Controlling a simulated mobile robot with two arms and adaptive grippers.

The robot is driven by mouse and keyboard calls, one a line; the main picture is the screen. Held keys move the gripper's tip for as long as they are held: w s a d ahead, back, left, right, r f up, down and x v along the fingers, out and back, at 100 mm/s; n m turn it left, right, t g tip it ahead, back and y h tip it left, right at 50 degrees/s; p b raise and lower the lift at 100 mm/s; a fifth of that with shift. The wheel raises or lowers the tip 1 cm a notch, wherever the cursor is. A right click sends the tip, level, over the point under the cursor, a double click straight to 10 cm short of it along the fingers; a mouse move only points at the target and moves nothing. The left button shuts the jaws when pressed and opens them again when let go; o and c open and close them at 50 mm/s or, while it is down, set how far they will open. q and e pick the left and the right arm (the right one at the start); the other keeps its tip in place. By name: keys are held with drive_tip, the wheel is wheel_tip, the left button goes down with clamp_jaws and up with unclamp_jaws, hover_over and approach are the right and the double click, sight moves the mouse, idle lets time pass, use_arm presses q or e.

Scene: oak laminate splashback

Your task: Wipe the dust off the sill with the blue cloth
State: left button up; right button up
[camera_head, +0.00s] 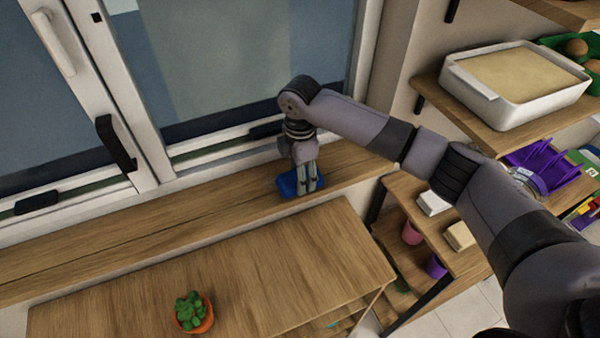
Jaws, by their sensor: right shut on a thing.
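The wooden sill (150,226) runs below the window from the left edge to the right wall. The blue cloth (287,186) lies on the sill right of the middle of the view, looking like a small folded pad. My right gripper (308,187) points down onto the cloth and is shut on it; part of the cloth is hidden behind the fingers. I cannot make out dust on the sill at this distance. My left gripper is not in view.
The window (230,60) with black handles rises behind the sill. A wooden cabinet top (240,270) stands in front, with a potted succulent (192,312). At right are a shelf with a white dish (515,85), a purple rack (540,165) and a lower shelf unit (410,195). The sill left of the cloth is clear.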

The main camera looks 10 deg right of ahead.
drive_tip(key=shift+f+b, duration=0.3)
drive_tip(key=shift+f, duration=0.7)
idle(0.5)
